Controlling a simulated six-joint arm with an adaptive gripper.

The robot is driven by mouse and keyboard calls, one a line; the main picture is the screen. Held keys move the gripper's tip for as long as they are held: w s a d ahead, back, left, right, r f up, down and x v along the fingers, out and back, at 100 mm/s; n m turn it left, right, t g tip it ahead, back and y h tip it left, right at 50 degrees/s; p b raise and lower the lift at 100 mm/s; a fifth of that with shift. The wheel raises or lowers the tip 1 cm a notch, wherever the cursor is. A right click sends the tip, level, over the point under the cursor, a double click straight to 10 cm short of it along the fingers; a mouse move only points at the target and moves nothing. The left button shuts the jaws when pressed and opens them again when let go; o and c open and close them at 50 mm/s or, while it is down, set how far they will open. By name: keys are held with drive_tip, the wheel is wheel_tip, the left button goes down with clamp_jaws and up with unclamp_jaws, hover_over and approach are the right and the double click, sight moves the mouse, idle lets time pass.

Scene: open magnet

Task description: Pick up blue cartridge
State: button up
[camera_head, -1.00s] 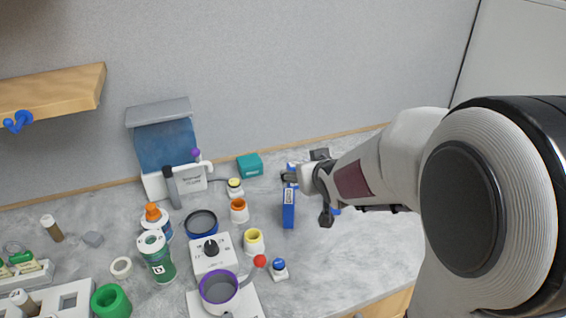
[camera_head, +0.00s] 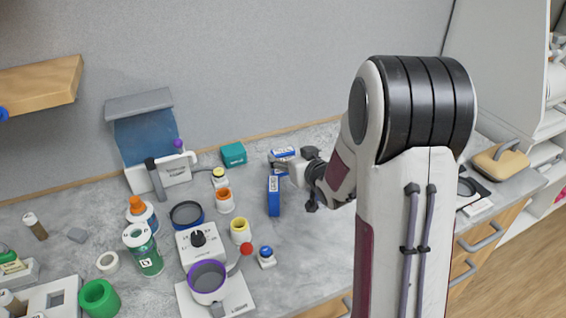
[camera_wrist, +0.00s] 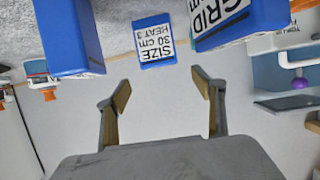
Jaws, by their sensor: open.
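Blue cartridges with white labels show near my gripper. In the head view one upright blue cartridge (camera_head: 273,197) stands on the bench just left of and below my gripper (camera_head: 282,166). Another blue one with a white top (camera_head: 285,154) is behind the gripper. In the wrist view my gripper (camera_wrist: 163,84) is open, with nothing between its fingers. A labelled blue cartridge (camera_wrist: 155,50) lies beyond the gap between the fingertips. A larger blue one (camera_wrist: 240,22) is at upper right, and a plain blue face (camera_wrist: 70,35) is at upper left. I cannot match every cartridge between views.
A teal box (camera_head: 233,154) stands behind to the left. Yellow (camera_head: 240,230) and orange-topped (camera_head: 225,200) jars, a small blue-topped item (camera_head: 266,256) and a stirrer unit (camera_head: 197,240) crowd the left. A tan-lidded case (camera_head: 500,160) is at right.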

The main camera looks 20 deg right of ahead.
sight(285, 155)
drive_tip(key=shift+x, duration=1.3)
drive_tip(key=shift+f, duration=0.1)
drive_tip(key=shift+w+d+f, duration=0.1)
drive_tip(key=shift+w+f, duration=0.9)
drive_tip(key=shift+w, duration=0.1)
drive_tip(key=shift+x, duration=1.15)
drive_tip(key=c, duration=1.2)
